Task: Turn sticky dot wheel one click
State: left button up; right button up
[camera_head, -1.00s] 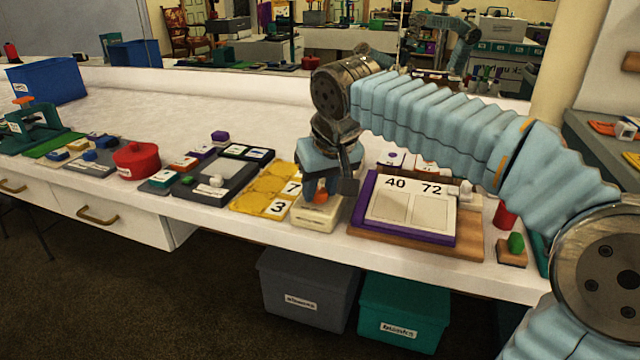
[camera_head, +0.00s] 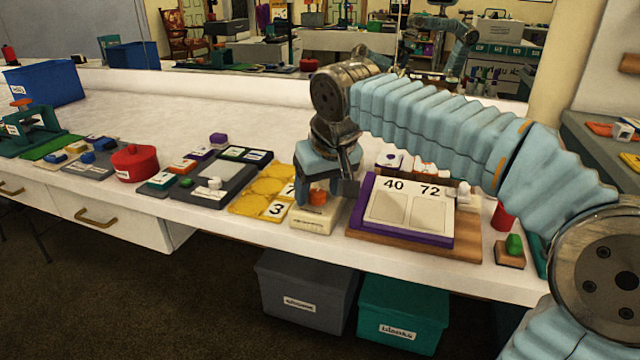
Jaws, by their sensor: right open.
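The sticky dot wheel appears to be the small orange knob (camera_head: 317,197) on a cream base (camera_head: 312,222) near the counter's front edge. My right gripper (camera_head: 322,199) points down over the base with its fingers apart, one on each side of the orange knob. I cannot tell whether the fingers touch it. The gripper body hides the back of the base. My left gripper is not in view.
A yellow board with number cards (camera_head: 262,192) lies close on the left. A purple-edged board marked 40 and 72 (camera_head: 408,208) lies close on the right. Bins (camera_head: 305,290) stand on the floor below.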

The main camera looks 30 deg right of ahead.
jog(key=p+v, duration=0.2)
jog(key=v, duration=1.1)
jog(key=shift+r, duration=0.35)
jog(key=shift+s, duration=0.1)
